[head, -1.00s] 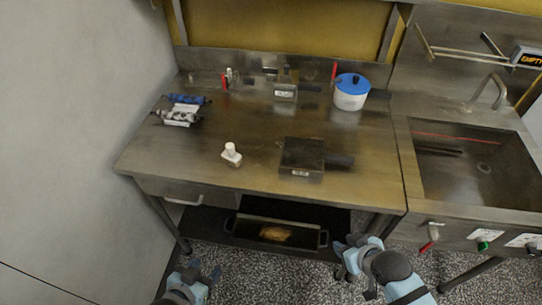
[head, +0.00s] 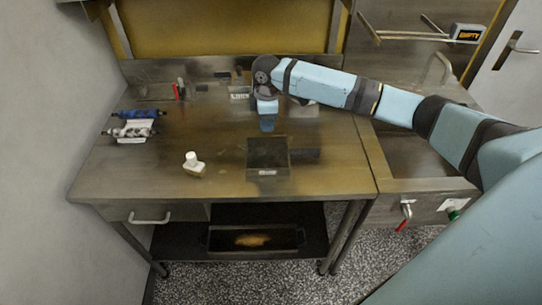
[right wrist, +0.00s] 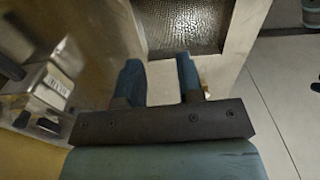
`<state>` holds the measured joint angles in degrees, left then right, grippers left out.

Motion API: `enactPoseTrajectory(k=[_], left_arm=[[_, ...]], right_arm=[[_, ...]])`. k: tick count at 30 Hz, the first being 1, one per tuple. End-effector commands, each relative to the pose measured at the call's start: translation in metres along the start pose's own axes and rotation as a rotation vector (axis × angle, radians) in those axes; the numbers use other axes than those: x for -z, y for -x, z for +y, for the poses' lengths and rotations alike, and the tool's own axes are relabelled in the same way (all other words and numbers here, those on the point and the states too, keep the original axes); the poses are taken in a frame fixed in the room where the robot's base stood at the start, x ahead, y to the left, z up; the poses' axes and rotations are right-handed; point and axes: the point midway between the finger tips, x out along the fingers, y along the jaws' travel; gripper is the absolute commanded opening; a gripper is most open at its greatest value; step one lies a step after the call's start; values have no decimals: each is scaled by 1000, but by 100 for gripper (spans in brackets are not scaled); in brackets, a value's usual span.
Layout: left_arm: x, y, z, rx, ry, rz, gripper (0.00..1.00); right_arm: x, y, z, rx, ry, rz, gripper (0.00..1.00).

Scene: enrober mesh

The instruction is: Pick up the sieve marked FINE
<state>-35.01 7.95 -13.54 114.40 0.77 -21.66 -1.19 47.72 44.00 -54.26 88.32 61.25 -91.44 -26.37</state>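A dark square sieve-like pan (head: 268,153) lies on the steel table with its dark handle pointing right. It has a small label on its front edge. A second labelled thing (head: 240,94) stands farther back, partly hidden by my right arm. Both labels are too small to read, so I cannot tell which is marked FINE. My right gripper (head: 267,124) points down just behind the front pan, apart from it as far as I can see. In the right wrist view its two blue fingers (right wrist: 160,82) are apart with nothing between them. My left gripper is out of view.
A small white-topped object (head: 193,164) stands left of the front pan. Blue and grey rollers (head: 132,125) lie at the table's left. Red and dark upright items (head: 178,89) stand at the back. A tray (head: 254,241) sits on the shelf below. The table's front left is clear.

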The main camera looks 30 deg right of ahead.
Motion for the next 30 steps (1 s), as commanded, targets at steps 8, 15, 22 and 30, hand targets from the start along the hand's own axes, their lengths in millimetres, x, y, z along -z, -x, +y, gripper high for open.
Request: enactPoseTrajectory(k=[8, 15, 22, 30], left_arm=[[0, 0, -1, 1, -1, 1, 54], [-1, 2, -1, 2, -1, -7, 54], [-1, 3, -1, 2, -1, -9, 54], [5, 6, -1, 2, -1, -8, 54]], right_arm=[[-27, 27, 42, 3, -39, -16, 34], [-27, -17, 41, 5, -38, -17, 34], [-27, -50, 41, 2, -39, -15, 34], [-25, -73, 35, 3, -38, -16, 34]])
